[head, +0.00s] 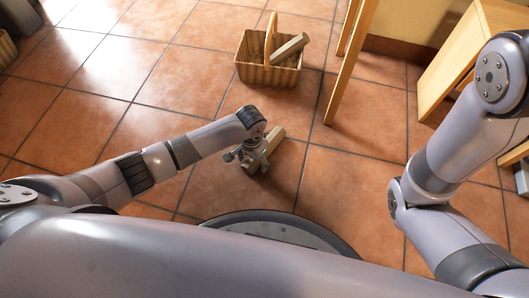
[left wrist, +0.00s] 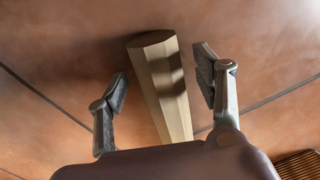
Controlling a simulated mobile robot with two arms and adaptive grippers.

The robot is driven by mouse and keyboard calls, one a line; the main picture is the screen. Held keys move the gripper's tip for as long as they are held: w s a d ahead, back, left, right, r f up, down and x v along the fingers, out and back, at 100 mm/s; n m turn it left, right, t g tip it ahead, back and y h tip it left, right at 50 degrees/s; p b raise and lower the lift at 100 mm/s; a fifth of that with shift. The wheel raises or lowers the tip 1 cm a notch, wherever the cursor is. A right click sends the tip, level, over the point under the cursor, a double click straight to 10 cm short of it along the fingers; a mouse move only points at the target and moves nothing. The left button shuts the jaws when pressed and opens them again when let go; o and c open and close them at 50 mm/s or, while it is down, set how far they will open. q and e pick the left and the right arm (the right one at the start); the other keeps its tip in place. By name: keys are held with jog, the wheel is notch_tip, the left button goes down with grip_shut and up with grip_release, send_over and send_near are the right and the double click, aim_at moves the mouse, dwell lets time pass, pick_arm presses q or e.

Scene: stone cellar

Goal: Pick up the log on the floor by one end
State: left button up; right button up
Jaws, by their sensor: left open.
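A pale wooden log (head: 273,140) lies on the tiled floor, partly hidden behind my left gripper in the head view. In the left wrist view the log (left wrist: 165,88) has flat sides and a darker end face at the top. My left gripper (head: 252,160) is over the log's near part. In the left wrist view its two fingers (left wrist: 160,85) are spread, one on each side of the log, with a gap on both sides. My right gripper is out of view; only my right arm shows.
A wicker basket (head: 267,74) with another piece of wood (head: 290,48) in it stands beyond the log. Wooden furniture legs (head: 345,75) stand to the right of the basket. A wooden piece of furniture (head: 465,60) is at the far right. Floor left of the basket is clear.

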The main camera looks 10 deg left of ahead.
pick_arm(q)
jog(key=shift+f, duration=0.2)
jog(key=c, duration=1.2)
